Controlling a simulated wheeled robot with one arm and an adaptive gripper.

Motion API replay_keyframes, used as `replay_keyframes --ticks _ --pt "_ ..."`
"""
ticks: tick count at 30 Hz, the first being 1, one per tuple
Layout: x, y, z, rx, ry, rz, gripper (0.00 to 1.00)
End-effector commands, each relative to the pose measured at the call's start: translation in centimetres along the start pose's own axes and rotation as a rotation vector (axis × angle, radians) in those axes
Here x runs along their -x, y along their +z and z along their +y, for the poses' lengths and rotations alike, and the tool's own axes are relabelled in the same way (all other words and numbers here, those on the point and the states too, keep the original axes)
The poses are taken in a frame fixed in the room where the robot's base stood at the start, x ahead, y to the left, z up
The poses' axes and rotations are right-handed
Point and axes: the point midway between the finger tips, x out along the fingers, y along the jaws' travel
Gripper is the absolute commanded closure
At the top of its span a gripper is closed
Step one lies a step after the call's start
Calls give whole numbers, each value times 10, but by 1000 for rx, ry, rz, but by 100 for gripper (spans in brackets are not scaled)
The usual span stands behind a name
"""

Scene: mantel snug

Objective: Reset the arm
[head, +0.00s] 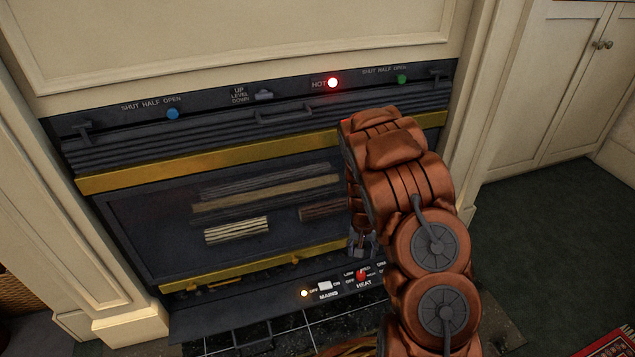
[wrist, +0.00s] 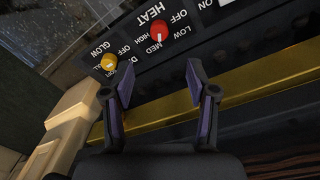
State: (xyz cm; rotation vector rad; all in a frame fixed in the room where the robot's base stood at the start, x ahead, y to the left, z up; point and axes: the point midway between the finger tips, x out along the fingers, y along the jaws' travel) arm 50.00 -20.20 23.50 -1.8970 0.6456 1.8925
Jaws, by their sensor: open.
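My orange-brown arm reaches down in front of the dark fireplace heater (head: 150,222). My gripper (head: 362,246) points down near the heater's lower control panel (head: 345,290), partly hidden by the arm in the head view. In the wrist view my gripper (wrist: 158,82) is open, its two fingers apart with nothing between them. The red HEAT knob (wrist: 160,30) lies just beyond the fingertips, apart from them. It also shows in the head view (head: 361,275). A yellow GLOW knob (wrist: 109,62) sits beside the left finger in the picture.
A lit red HOT lamp (head: 333,83) shows on the top panel. A white MAINS switch (head: 325,286) has a lit lamp (head: 304,293) beside it. A gold rail (wrist: 265,95) runs along the panel.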

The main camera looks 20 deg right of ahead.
Motion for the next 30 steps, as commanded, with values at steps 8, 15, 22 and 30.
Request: replay_keyframes --ticks 8,15,22,30 --pt "28 3 -1 9 1 -1 42" --pt "137 23 -6 53 2 -10 42" --pt "243 55 -12 106 0 -30 42" --pt "361 100 -16 174 -10 -51 42"
